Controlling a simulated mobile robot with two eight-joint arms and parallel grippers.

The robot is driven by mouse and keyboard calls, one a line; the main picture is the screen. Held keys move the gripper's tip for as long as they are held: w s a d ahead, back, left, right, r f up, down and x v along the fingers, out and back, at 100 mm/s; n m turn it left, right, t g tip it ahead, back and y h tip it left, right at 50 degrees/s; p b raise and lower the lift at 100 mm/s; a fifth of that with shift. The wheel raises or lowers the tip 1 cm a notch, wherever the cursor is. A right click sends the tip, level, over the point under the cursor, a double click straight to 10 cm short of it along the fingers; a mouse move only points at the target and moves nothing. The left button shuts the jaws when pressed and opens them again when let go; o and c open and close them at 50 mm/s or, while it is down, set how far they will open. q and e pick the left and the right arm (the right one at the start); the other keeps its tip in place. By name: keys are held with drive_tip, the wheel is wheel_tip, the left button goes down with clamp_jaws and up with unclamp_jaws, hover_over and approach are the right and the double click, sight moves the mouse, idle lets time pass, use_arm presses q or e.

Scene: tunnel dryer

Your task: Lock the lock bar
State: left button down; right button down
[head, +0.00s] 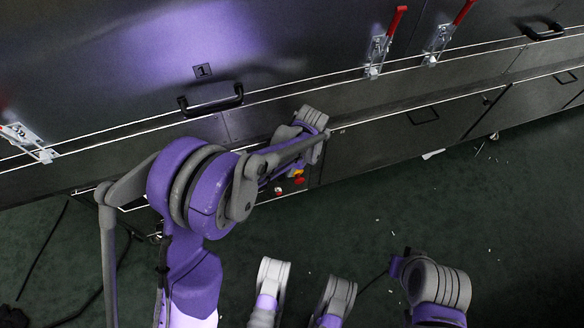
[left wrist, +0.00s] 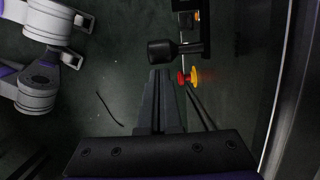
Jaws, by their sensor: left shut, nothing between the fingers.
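My left gripper (left wrist: 159,72) is shut and empty in the left wrist view, its fingers pointing up the picture. Just beyond the fingertips is a black knob (left wrist: 161,51) on a short dark bar that runs right to a panel edge. This may be the lock bar; I cannot be sure. Whether the fingertips touch the knob is unclear. In the head view my left arm reaches to the front of the dark cabinet and hides most of this spot and the gripper's fingers.
A red and yellow button (left wrist: 188,77) sits close right of the fingertips; it shows in the head view (head: 298,175) too. Above are a black handle (head: 211,102) and red-handled clamps (head: 378,50) on the cabinet (head: 120,50). Green floor (head: 480,230) with scraps is open at right.

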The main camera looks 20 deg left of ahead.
use_arm(q)
drive_tip(key=s+a, duration=0.3)
drive_tip(key=a, duration=0.2)
drive_tip(key=shift+s+a, duration=0.3)
drive_tip(key=shift+s, duration=0.1)
use_arm(e)
drive_tip(key=shift+r, duration=0.2)
